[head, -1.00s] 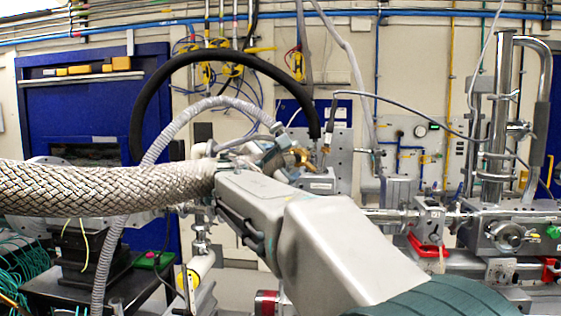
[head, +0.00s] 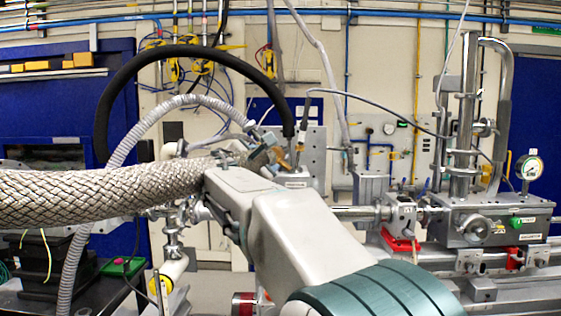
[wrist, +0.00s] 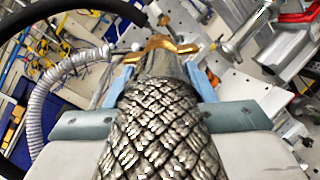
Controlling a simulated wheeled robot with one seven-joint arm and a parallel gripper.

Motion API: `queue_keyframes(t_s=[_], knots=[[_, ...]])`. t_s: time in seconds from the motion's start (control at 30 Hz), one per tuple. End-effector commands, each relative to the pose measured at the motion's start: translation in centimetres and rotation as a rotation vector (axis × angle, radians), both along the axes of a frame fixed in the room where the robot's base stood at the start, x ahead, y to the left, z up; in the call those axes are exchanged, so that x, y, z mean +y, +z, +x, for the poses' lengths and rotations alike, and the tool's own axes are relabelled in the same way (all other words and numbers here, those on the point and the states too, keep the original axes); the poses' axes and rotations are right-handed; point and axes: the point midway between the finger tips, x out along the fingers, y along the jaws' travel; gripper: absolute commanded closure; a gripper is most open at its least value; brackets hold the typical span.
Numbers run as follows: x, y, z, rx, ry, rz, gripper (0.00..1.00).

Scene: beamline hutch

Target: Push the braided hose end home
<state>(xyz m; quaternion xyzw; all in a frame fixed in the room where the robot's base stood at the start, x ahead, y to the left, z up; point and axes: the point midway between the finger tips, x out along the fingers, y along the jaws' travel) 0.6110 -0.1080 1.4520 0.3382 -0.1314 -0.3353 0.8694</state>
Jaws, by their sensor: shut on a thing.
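The thick silver braided hose (head: 95,196) comes in from the left edge in the head view and runs to my gripper (head: 262,150). In the wrist view the braided hose (wrist: 158,125) fills the lower middle, with a smooth metal end beyond the braid. My gripper (wrist: 158,82) is shut on it, with a blue pad on each side. A brass-coloured fitting (wrist: 161,43) lies just past the hose end; it also shows small in the head view (head: 282,159). Whether the end touches or sits in the fitting I cannot tell.
A black hose (head: 190,52) arches above the gripper, and a grey corrugated hose (head: 135,140) loops beside it. A metal beamline assembly with a green button (head: 515,222) stands to the right. A blue cabinet (head: 40,115) stands at the left. Room around the fitting looks tight.

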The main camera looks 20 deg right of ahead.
Motion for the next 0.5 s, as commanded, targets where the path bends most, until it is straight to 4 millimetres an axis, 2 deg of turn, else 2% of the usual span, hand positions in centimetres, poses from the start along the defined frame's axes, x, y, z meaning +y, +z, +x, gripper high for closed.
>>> queue_keyframes(t_s=[0.37, 0.4, 0.47, 0.5], knots=[[0.55, -0.06, 0.53, 0.0, 0.014, 0.001, 0.67], [0.53, -0.06, 0.52, 0.0, 0.013, 0.002, 0.48], [0.49, -0.07, 0.52, 0.0, 0.013, 0.002, 0.31], [0.46, -0.06, 0.51, 0.0, 0.013, 0.002, 0.3]])
